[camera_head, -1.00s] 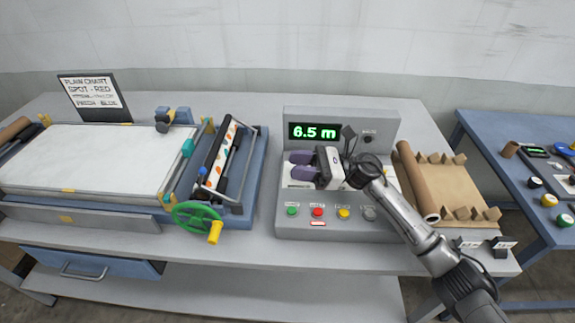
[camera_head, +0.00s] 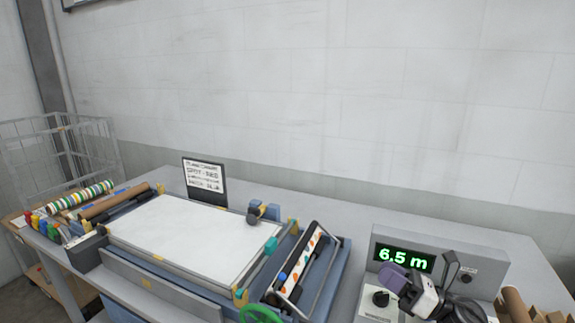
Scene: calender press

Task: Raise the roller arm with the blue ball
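The blue ball (camera_head: 283,276) is small and sits at the left side of the roller unit, at the right end of the press. My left gripper is not in view.
The white press bed (camera_head: 190,235) lies left of the roller unit, with a sign (camera_head: 205,182) behind it. A green handwheel (camera_head: 260,314) is at the front. Rolls (camera_head: 115,203) and a wire cage (camera_head: 60,150) are at left.

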